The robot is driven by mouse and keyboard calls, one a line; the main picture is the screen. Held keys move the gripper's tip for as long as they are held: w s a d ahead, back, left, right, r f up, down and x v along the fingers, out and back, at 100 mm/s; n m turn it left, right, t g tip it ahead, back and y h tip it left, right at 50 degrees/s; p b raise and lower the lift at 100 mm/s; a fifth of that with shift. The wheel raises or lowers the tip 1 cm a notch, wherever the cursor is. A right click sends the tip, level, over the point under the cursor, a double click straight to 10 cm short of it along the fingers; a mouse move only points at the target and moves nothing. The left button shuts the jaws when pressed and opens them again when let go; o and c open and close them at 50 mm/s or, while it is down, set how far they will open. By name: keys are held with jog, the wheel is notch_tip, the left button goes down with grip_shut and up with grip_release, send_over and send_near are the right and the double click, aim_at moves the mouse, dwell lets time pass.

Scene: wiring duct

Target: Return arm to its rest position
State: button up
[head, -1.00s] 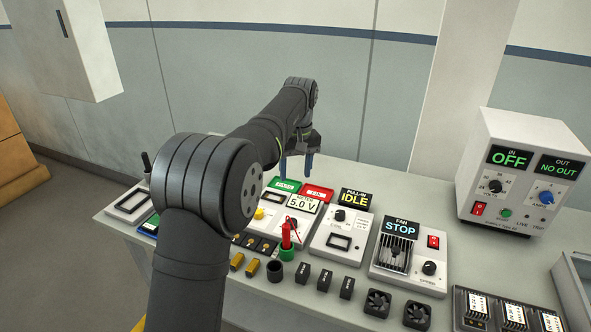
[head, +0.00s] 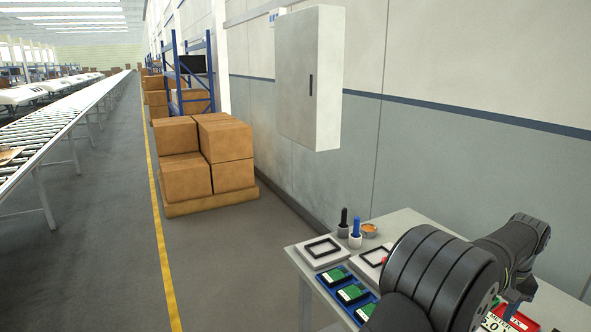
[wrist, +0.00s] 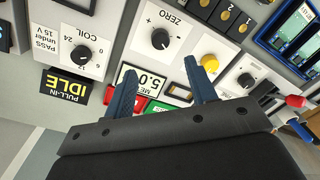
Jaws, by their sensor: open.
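My gripper (wrist: 161,63) shows in the wrist view with its two blue fingers apart and nothing between them. It hangs above the bench instruments, over the meter box (wrist: 150,48) with its "5.0" display (wrist: 143,82). The pull-in box (wrist: 84,45) with the "IDLE" sign (wrist: 68,87) is to the left of the fingers. In the head view my arm reaches in from the lower right, and its end is partly cut off near the red sign (head: 512,318). I cannot tell any contact between fingers and boxes.
The bench (head: 400,218) holds a blue tray (head: 350,292) of green boards, a framed white fixture (head: 320,251), and dark and blue-handled tools (head: 355,236). A wall cabinet (head: 308,78) hangs behind. Boxes (head: 205,158) on a pallet and a conveyor (head: 70,118) stand left, with open floor between.

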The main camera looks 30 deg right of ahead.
jog(key=f, duration=1)
jog(key=shift+w+a+f, duration=0.2)
jog(key=shift+f, duration=0.1)
notch_tip(320, 180, up, 18)
notch_tip(320, 180, down, 17)
jog(key=shift+f, duration=0.55)
jog(key=m, duration=1.1)
jog(key=shift+a+r+m+h, duration=0.1)
jog(key=shift+m+h, duration=0.2)
jog(key=shift+m, duration=0.1)
jog(key=shift+r, duration=1)
